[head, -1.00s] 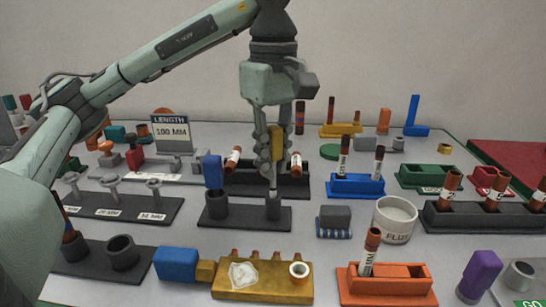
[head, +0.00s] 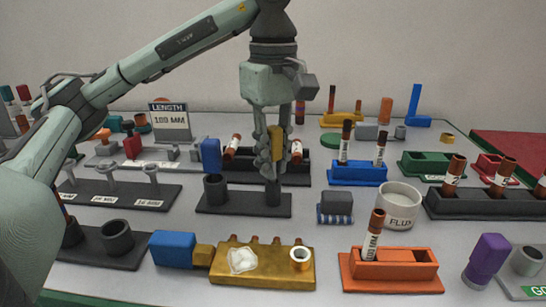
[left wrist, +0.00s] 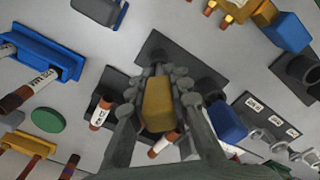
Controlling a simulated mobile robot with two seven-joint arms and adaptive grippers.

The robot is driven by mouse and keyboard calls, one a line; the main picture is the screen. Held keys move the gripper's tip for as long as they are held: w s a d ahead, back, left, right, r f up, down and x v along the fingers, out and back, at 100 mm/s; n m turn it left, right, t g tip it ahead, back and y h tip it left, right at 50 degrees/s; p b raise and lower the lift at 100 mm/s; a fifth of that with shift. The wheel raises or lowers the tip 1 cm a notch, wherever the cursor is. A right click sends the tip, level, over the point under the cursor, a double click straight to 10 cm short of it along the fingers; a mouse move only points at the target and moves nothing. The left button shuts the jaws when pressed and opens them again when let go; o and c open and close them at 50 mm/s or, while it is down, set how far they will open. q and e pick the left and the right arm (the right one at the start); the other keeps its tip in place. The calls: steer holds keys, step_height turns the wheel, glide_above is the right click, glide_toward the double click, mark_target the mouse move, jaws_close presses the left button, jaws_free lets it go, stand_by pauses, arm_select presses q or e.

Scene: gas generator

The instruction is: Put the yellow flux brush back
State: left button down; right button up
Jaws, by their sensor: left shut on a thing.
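The yellow flux brush (head: 275,141) is upright in my left gripper (head: 270,160), which is shut on its yellow handle. The handle also shows between the fingers in the left wrist view (left wrist: 158,103). The gripper is over the right-hand cup (head: 272,193) of a dark two-cup holder (head: 243,209). The brush's lower end is hidden by the fingertips and the cup and seems to be inside the cup. A blue-handled brush (head: 211,156) stands in the left-hand cup (head: 215,188). My right gripper is not in view.
A white flux pot (head: 398,206) stands to the right. A gold block (head: 262,268) and an orange tray (head: 390,271) are in front. A dark rack with brown-ended tubes (head: 295,170) is close behind the gripper. A blue rack (head: 357,173) is to its right.

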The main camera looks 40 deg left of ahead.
arm_select(q)
steer(key=shift+f+b, duration=0.35)
steer(key=shift+f, duration=0.25)
steer(key=c, duration=1.3)
jaws_free()
steer(key=shift+r, duration=0.1)
steer(key=shift+r, duration=0.1)
step_height(320, 180, up, 12)
steer(key=shift+f, duration=0.1)
